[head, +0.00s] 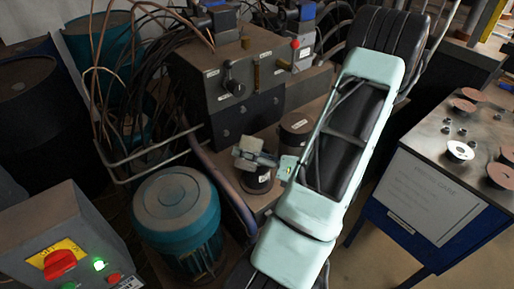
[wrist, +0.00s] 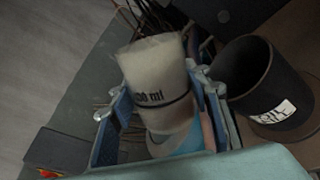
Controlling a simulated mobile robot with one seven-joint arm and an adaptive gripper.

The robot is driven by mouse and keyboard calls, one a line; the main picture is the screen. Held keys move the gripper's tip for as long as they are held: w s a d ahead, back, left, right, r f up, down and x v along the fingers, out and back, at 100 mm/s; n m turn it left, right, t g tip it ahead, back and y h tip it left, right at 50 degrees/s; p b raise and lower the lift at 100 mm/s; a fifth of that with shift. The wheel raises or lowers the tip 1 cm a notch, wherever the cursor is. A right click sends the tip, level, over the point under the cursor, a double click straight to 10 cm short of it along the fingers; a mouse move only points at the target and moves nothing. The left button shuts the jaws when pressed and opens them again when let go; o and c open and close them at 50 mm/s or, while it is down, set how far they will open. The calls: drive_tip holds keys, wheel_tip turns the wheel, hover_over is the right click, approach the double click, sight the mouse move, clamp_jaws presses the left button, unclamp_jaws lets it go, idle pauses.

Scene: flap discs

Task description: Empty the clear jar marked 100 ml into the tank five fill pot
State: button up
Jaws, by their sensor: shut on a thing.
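My gripper (wrist: 160,92) is shut on the pale, cloudy-looking jar (wrist: 156,68), with a blue finger on each side of it. Black print ending in "00 ml" and a dark line show on the jar's wall; the first digit is hard to read. In the head view my gripper (head: 272,160) holds the jar (head: 247,152) tilted, over or close to a dark pot (head: 256,182). In the wrist view a black open pot (wrist: 243,70) with a white label stands right of the jar, apart in the picture. Its label is not readable, nor is the jar's fill level.
Another dark labelled pot (head: 296,126) stands behind, close to my arm. A grey block (head: 240,75) with valves and hoses is at the back. A teal motor (head: 177,210) stands front left, and a table with discs (head: 460,150) is at the right.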

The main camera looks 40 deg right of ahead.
drive_tip(key=shift+d+r+p, duration=0.1)
drive_tip(key=shift+r+p, duration=0.25)
drive_tip(key=shift+r, duration=0.15)
drive_tip(key=shift+f+m, duration=0.35)
drive_tip(key=shift+m, duration=0.05)
drive_tip(key=shift+f+m, duration=0.2)
drive_tip(key=shift+m, duration=0.3)
drive_tip(key=shift+g+p, duration=0.3)
drive_tip(key=shift+r+m+y+p, duration=0.3)
drive_tip(key=shift+r+m+p, duration=0.15)
drive_tip(key=shift+m+p, duration=0.55)
drive_tip(key=shift+f+p, duration=0.25)
drive_tip(key=shift+p, duration=0.05)
drive_tip(key=shift+f+m, duration=0.1)
drive_tip(key=shift+m, duration=0.2)
drive_tip(key=shift+y, duration=0.3)
drive_tip(key=shift+r+m+g+p, duration=0.4)
drive_tip(key=shift+m+p, duration=0.4)
drive_tip(key=shift+p, duration=0.25)
